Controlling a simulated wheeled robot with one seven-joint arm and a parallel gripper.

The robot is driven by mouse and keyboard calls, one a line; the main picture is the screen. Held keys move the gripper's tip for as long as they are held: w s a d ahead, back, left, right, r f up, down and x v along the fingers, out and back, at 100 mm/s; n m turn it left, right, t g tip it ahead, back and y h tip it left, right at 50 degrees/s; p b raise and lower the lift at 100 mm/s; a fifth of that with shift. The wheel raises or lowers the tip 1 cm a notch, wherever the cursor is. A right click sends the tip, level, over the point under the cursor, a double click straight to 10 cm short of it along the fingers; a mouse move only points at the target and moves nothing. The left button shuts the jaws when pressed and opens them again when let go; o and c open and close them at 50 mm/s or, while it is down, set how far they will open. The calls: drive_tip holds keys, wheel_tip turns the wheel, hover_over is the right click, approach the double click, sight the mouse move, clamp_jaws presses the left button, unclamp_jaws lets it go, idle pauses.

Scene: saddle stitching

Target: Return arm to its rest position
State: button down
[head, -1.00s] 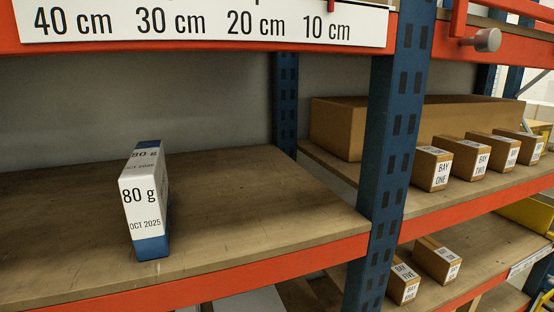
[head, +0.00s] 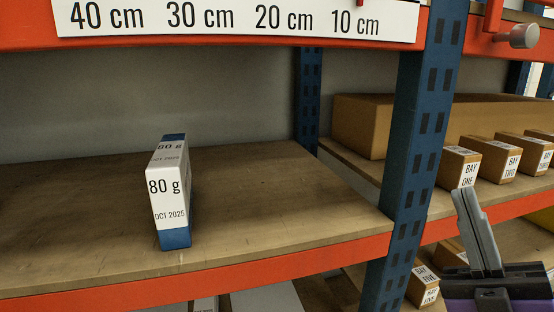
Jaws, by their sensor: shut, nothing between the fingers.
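My gripper (head: 476,232) shows at the lower right of the head view, its grey fingers together and pointing up, with nothing between them. It is in front of the right-hand shelf bay and hides part of the small boxes there. A white and blue box marked "80 g" and "OCT 2025" (head: 169,196) stands upright on the wooden shelf (head: 270,190) at the left. The gripper is well to the right of this box and apart from it.
A blue upright post (head: 414,130) divides the bays. Orange beams (head: 290,265) edge the shelf. A sign with centimetre marks (head: 230,18) hangs above. Small labelled boxes (head: 497,160) stand in front of a long cardboard box (head: 362,125) at the right. A round knob (head: 523,36) sticks out at the upper right.

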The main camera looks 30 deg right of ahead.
drive_tip(key=s+a+f+m+g+h, duration=0.2)
drive_tip(key=a+f+m+g+h, duration=0.15)
drive_tip(key=f+m, duration=0.4)
drive_tip(key=s+a+f+m+g+h, duration=0.25)
drive_tip(key=a+f+m, duration=0.2)
drive_tip(key=f, duration=0.55)
drive_tip(key=s+a+f+m+g+h, duration=0.2)
drive_tip(key=a+f+m+g, duration=0.3)
drive_tip(key=f, duration=0.4)
drive_tip(key=s+a+f+g+y, duration=0.3)
drive_tip(key=s+f, duration=0.4)
drive_tip(key=s, duration=0.1)
drive_tip(key=shift+a+f+g, duration=0.2)
drive_tip(key=shift+f+g, duration=0.1)
drive_tip(key=shift+f, duration=0.05)
